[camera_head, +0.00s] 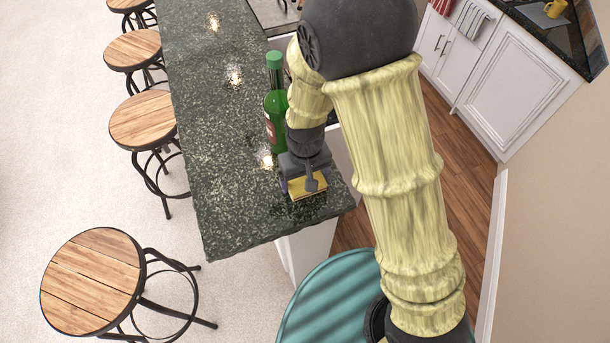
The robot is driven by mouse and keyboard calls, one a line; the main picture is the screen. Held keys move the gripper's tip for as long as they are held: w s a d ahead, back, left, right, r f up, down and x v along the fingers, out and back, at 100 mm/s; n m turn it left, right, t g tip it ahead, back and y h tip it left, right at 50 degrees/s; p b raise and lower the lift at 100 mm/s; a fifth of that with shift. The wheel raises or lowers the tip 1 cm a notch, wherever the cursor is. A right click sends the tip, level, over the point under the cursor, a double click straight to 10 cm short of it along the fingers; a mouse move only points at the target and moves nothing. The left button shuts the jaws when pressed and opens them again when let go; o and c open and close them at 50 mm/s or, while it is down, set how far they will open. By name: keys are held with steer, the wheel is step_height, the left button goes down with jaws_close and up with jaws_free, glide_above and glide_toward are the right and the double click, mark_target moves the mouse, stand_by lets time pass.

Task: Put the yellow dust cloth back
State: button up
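The yellow dust cloth (300,192) is a small flat yellow piece near the front right corner of the dark green granite counter (225,215). My gripper (309,184) is right at the cloth, pointing down, and its dark fingers cover part of it. Whether the fingers are shut on the cloth or only around it I cannot tell. Whether the cloth rests on the counter or is slightly raised is also unclear.
A green bottle (275,115) stands on the counter just behind my gripper. Several wooden stools (92,280) line the counter's left side. White cabinets (513,90) stand at the upper right. The counter left of the cloth is clear.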

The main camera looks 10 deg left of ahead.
steer(key=shift+f, duration=0.2)
steer(key=o, duration=0.8)
steer(key=shift+c, duration=0.2)
steer(key=shift+r, duration=0.1)
step_height(320, 180, up, 12)
steer(key=b, duration=0.2)
steer(key=shift+r, duration=0.1)
